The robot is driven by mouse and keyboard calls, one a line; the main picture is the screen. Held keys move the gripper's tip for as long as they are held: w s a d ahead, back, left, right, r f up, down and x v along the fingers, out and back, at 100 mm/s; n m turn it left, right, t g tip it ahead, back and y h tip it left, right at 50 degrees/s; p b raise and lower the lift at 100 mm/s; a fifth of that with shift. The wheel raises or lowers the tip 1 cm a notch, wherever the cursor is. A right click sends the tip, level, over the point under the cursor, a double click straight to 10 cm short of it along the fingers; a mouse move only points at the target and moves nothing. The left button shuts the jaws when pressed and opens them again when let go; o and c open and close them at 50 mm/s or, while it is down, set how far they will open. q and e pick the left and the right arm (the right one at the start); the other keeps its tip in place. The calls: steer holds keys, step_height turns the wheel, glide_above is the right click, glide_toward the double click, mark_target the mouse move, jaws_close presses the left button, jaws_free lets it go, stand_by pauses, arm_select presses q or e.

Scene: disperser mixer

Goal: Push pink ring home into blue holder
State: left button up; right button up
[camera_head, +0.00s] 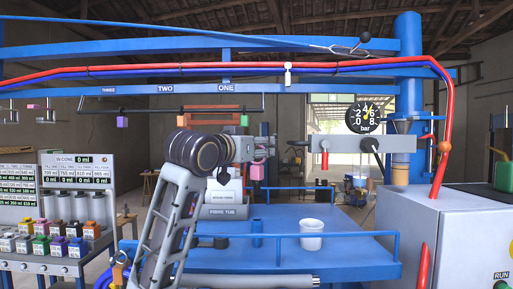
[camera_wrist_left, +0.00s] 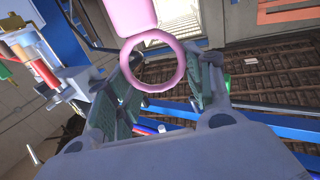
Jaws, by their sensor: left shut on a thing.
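The pink ring (camera_wrist_left: 181,66) sits between the two fingers of my left gripper (camera_wrist_left: 165,90) in the left wrist view, with its opening facing the camera. A pink block (camera_wrist_left: 131,16) adjoins the ring at the top of that view. In the head view my left gripper (camera_head: 264,145) reaches right, in front of the fibre tub. It is shut on the ring. The pink block (camera_head: 257,172) shows just below the fingers there; the ring itself is too small to make out. I cannot pick out the blue holder with certainty. My right gripper is not in view.
A blue overhead beam (camera_head: 140,90) marked THREE, TWO, ONE crosses above, with coloured blocks hanging below. A pressure gauge (camera_head: 365,117) and a red-handled lever (camera_head: 324,159) are to the right. A white cup (camera_head: 311,236) stands on the blue table (camera_head: 350,250).

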mark_target(255, 184)
arm_select(q)
steer(key=shift+w+f, duration=0.1)
steer(key=shift+w, duration=0.1)
steer(key=shift+s, duration=0.1)
steer(key=shift+f, duration=0.3)
steer(key=shift+f+b, duration=1.9)
steer(key=shift+f, duration=0.65)
steer(key=shift+p, duration=0.55)
stand_by(0.5)
steer(key=shift+f+b, duration=1.2)
steer(key=shift+f, duration=0.9)
stand_by(1.1)
steer(key=o, duration=1.4)
